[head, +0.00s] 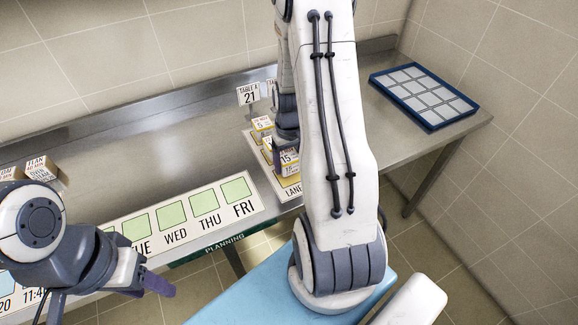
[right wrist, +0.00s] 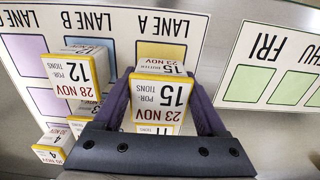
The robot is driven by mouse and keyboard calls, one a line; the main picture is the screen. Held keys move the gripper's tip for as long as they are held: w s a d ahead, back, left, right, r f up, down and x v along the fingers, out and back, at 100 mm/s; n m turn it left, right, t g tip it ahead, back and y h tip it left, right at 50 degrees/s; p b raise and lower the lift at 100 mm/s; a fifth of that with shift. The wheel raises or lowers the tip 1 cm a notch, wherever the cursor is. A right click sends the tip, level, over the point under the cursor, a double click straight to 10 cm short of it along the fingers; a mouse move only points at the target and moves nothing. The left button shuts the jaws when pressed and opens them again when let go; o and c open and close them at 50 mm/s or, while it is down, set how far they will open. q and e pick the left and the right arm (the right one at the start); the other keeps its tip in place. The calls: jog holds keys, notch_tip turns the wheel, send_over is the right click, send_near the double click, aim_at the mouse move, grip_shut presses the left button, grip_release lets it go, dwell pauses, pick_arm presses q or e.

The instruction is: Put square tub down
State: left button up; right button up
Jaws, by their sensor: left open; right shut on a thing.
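A square white tub with yellow edges, marked 15 portions and 23 Nov, sits between the fingers of my right gripper (right wrist: 162,84). The tub (right wrist: 160,98) is over the lane A part of the lane board (right wrist: 203,22). I cannot tell whether it touches the board. In the head view the tub (head: 289,158) shows beside my right gripper (head: 286,135), which my own arm partly covers. My left gripper (head: 150,272) is open and empty at the lower left, over the near edge of the counter.
Another tub marked 12 (right wrist: 90,68) stands in lane B, with smaller tubs (right wrist: 54,145) nearby. The weekday planning board (head: 190,217) lies left of the lanes. A blue-rimmed tray (head: 459,115) lies at the far right. Two boxes (head: 41,168) stand at left. The counter's middle (head: 150,150) is clear.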

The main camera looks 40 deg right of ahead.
aim_at(289, 169)
jog(key=shift+f, duration=1.25)
jog(key=shift+f, duration=0.1)
jog(key=shift+f, duration=0.15)
jog(key=o, duration=1.4)
jog(key=shift+o, duration=0.2)
